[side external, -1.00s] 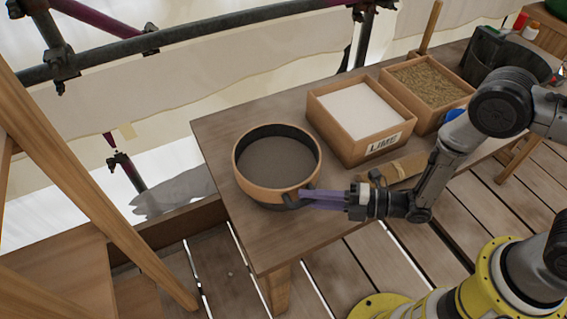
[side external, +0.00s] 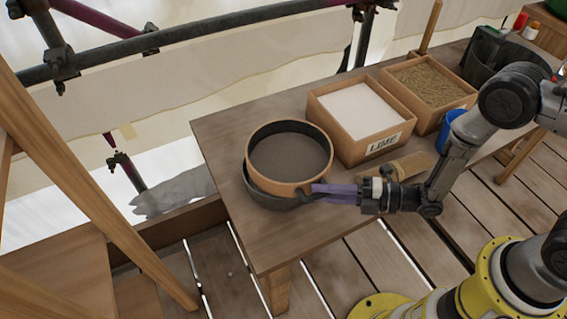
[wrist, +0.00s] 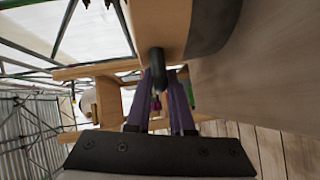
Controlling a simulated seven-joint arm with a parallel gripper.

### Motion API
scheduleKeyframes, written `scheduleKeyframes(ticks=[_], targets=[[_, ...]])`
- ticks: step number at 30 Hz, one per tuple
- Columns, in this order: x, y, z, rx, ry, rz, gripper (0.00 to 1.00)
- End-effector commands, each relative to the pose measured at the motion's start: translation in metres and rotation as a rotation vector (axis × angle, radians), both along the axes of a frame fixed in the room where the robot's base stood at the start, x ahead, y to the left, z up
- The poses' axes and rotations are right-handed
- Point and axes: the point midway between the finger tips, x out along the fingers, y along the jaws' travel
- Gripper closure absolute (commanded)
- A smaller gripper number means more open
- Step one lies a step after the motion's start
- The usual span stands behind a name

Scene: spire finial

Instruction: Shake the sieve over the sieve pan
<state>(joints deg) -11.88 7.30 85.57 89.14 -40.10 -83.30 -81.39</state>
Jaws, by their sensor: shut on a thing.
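The sieve (side external: 271,183) is a round, wooden-rimmed frame with a dark grey mesh floor, near the left end of the table. The dark sieve pan (side external: 262,192) shows below it, its edge sticking out at the lower left, so the sieve sits off-centre to the right over the pan. My gripper (side external: 317,193) has purple fingers and is shut on the sieve's rim-side handle at the lower right. In the wrist view the fingers (wrist: 163,95) close on a dark knob (wrist: 157,62) below the wooden rim. Whether sieve and pan touch is unclear.
A wooden box of white lime (side external: 366,118) stands right of the sieve, with a box of sand (side external: 430,88) beyond it. A wooden tool (side external: 411,166) lies in front, near my arm. A blue cup (side external: 451,124) and a dark bucket (side external: 505,58) stand farther right.

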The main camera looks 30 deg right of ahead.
Motion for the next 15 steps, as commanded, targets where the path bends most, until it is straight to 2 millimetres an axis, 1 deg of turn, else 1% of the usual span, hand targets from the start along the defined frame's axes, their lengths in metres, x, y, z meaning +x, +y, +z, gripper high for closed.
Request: scheduleKeyframes(ticks=[3,9,12,15], targets=[[-0.003,0.015,-0.002,-0.004,0.007,0.010,1.00],[-0.003,0.036,-0.002,-0.004,0.006,0.009,1.00],[-0.003,0.043,-0.002,-0.004,0.006,0.008,1.00],[-0.002,0.046,-0.002,-0.004,0.007,0.006,1.00]])
